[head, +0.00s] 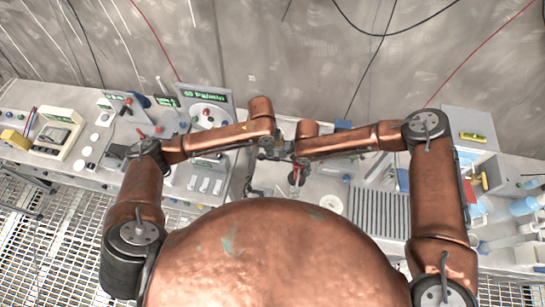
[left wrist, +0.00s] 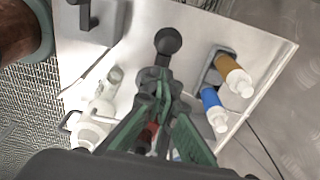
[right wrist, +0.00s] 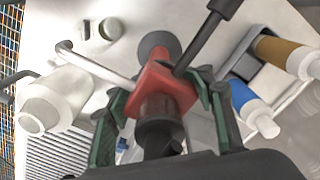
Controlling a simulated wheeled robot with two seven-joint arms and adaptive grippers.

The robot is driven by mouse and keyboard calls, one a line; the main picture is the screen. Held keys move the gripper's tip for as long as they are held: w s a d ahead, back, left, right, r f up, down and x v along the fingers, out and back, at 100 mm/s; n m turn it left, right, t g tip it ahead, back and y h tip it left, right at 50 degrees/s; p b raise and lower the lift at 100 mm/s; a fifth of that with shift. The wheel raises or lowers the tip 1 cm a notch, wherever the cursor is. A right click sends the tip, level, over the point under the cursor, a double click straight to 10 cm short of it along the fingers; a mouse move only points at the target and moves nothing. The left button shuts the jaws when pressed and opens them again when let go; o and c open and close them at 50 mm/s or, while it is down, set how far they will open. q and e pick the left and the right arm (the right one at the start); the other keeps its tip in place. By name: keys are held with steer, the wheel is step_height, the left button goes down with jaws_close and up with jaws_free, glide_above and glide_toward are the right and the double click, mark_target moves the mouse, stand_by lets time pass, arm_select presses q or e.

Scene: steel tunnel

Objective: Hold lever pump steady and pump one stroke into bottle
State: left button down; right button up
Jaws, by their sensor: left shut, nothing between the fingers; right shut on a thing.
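The lever pump has a red block body (right wrist: 165,90), a black lever rod (right wrist: 205,40) and a pale spout (right wrist: 95,65); its red also shows in the head view (head: 296,176). My right gripper (right wrist: 160,100) is shut on the red body, a green-padded finger on each side. My left gripper (left wrist: 163,82) is shut and empty, its fingertips close together beside the dark pump parts; whether they touch the lever I cannot tell. A white bottle (right wrist: 52,98) stands beside the pump, also in the left wrist view (left wrist: 98,120). Whether the spout tip is over its mouth is unclear.
Brown (left wrist: 233,73) and blue (left wrist: 213,106) white-tipped bottles stand in a holder close to the pump. A grey ribbed panel (head: 378,212) lies on the bench at right. Instruments with displays (head: 205,100) line the back left. A wall rises behind the bench.

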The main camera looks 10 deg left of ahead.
arm_select(q)
steer(key=shift+f, duration=2.2)
steer(key=shift+a, duration=0.1)
steer(key=a, duration=0.1)
steer(key=a+r, duration=0.1)
steer(key=a, duration=0.1)
steer(key=shift+d+r, duration=0.1)
